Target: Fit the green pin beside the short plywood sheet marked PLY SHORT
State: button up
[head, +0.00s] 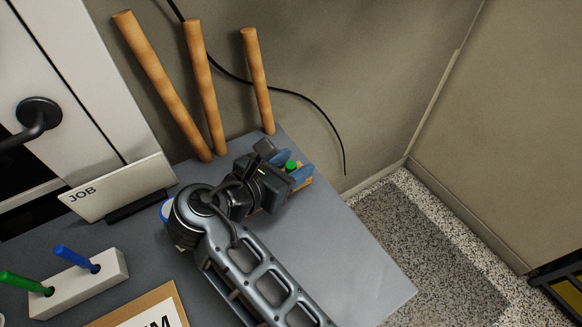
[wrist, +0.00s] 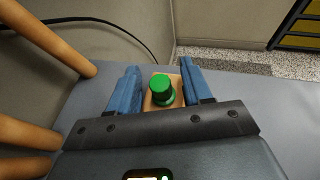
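A green pin (head: 22,283) leans in a white block at the lower left of the head view. A short green round knob (wrist: 162,90) stands on a small wooden block (wrist: 154,105). The knob also shows in the head view (head: 291,165). My gripper (wrist: 161,88) has blue fingers, one on each side of the knob, apart from each other with a small gap to the knob. I cannot tell whether the fingers touch the wooden block. No sheet reading PLY SHORT is legible in either view.
The white block (head: 80,290) also holds a blue pin (head: 75,257). A JOB card (head: 120,187) stands behind it. A wood-edged sign (head: 140,305) lies in front, mostly cut off. Several wooden rods (head: 257,80) lean at the wall. The grey table (head: 365,270) is clear at right.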

grip_shut()
jog(key=shift+r, duration=0.15)
